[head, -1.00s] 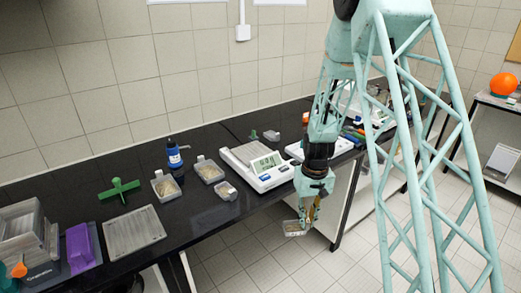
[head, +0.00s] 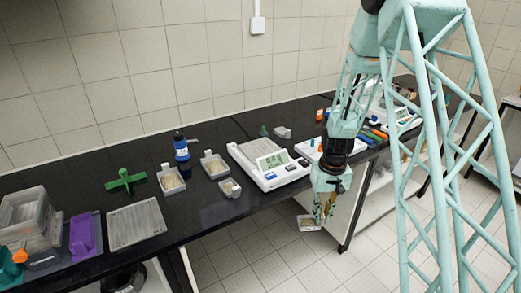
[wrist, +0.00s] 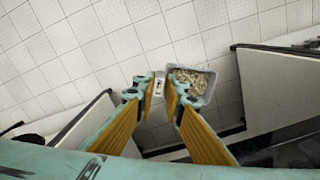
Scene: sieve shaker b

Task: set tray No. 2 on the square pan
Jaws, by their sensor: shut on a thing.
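My gripper (head: 325,212) is shut on a small clear tray (head: 308,224) of pale grain-like pieces, held in the air beyond the bench's front edge, over the floor. In the wrist view the tray (wrist: 194,84) extends to the right of the fingers, with a white tag (wrist: 158,86) between the fingertips; its number is too small to read. A white balance (head: 272,168) with a display stands on the bench to the left of my gripper; its flat, squarish pan (head: 245,150) looks empty.
Three similar filled trays stand left of the balance: one (head: 171,180), another (head: 214,165) and a smaller one (head: 230,188). Another white device (head: 312,147) stands behind my arm.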

